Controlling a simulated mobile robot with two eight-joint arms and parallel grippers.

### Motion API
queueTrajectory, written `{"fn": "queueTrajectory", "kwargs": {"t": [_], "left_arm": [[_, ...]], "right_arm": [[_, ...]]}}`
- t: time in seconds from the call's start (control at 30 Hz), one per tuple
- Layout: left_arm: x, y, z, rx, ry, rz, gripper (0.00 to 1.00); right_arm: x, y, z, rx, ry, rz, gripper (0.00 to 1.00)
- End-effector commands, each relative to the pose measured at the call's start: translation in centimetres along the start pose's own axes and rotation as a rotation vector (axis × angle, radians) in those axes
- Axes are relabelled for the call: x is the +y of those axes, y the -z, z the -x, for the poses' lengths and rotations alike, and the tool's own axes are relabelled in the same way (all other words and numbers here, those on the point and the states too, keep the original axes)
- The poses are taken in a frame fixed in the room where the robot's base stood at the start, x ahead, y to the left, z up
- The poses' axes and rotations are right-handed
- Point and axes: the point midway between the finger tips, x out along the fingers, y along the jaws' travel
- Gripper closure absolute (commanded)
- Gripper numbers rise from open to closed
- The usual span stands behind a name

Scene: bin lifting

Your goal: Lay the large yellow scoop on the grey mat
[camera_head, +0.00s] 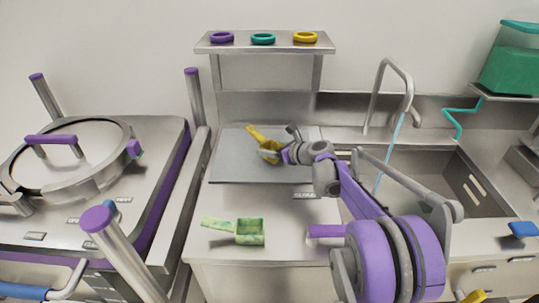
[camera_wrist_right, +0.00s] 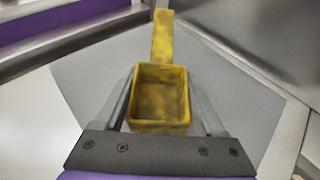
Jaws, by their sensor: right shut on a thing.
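The yellow scoop (camera_head: 256,136) is over the grey mat (camera_head: 232,165) on the worktop, its handle pointing to the back left. My right gripper (camera_head: 277,153) reaches in from the right and is shut on the scoop's square cup. In the right wrist view the scoop (camera_wrist_right: 161,87) sits between the two fingers, cup opening facing the camera and handle pointing away. The grey mat (camera_wrist_right: 92,75) spreads behind it. Whether the scoop touches the mat I cannot tell. My left gripper is not in view.
A green scoop (camera_head: 250,232) lies on the worktop in front of the mat. A shelf (camera_head: 262,47) with three coloured rings stands behind. A sink with a tap (camera_head: 396,75) is at the right, a lidded pan (camera_head: 70,150) at the left.

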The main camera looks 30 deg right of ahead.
Motion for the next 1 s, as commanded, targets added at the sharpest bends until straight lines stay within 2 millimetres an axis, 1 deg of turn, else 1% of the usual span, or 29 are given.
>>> {"fn": "queueTrajectory", "kwargs": {"t": [0.1,0.2,0.43,0.53,0.57,0.6,0.67,0.7,0.93,1.0], "left_arm": [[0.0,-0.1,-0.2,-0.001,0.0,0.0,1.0],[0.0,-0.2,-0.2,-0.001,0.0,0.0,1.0],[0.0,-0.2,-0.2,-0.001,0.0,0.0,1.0],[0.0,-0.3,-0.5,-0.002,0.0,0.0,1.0],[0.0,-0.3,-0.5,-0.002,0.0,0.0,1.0],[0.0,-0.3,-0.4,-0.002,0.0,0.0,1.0],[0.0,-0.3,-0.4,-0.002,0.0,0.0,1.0],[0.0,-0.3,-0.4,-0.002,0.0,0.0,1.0],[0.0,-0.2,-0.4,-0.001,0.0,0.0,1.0],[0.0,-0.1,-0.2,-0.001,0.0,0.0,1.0]], "right_arm": [[0.0,1.8,-0.7,0.0,0.0,0.0,0.85],[0.0,2.5,-1.1,0.0,0.0,0.0,0.85],[0.0,2.5,-1.1,0.0,0.0,0.0,0.85],[0.0,2.9,-1.2,0.0,0.0,0.0,0.85],[0.0,2.9,-1.2,0.0,0.0,0.0,0.26],[0.0,2.8,-1.2,0.0,0.0,0.0,0.19],[0.0,2.8,-1.1,0.0,0.0,0.0,0.08],[0.0,2.8,-1.1,0.0,0.0,0.0,0.01],[0.0,2.7,-1.1,0.0,0.0,0.0,0.0],[0.0,2.4,-1.0,0.0,0.0,0.0,0.0]]}}
